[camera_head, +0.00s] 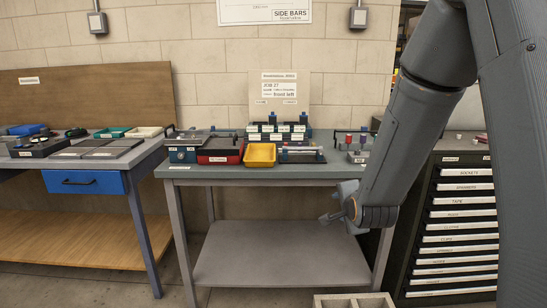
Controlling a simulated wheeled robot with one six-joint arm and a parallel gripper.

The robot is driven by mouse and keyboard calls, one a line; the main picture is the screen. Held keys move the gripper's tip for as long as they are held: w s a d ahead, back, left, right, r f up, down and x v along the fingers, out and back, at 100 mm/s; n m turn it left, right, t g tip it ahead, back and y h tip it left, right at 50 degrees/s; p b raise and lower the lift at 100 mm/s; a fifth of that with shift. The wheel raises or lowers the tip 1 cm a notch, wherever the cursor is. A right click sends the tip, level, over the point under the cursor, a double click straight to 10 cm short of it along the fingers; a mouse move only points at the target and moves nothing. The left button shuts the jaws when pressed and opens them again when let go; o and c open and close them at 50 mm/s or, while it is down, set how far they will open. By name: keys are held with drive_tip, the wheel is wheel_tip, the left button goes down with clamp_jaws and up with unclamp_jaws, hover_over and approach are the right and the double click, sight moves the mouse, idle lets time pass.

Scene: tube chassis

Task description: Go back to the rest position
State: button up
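My arm comes in from the right side of the view and reaches down in front of the grey workbench (180,173). My gripper (330,217) is at the arm's lower end, below the bench top's front edge and above the lower shelf. It is small and side-on here. I cannot tell whether its fingers are apart, and I see nothing clearly held in it. The arm hides part of the bench's right end and part of the drawer cabinet.
The bench bears a yellow bin (260,155), a red tray (219,152) and several small fixtures. A drawer cabinet (462,215) stands right. A second bench with a blue drawer (85,183) stands left. A compartmented box (353,301) is at the bottom edge. The lower shelf (270,255) is bare.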

drive_tip(key=s+n+g+p, duration=0.3)
drive_tip(key=s+n+g, duration=0.9)
drive_tip(key=s, duration=2)
drive_tip(key=n, duration=0.3)
drive_tip(key=shift+a+n, duration=0.15)
drive_tip(key=shift+n, duration=0.25)
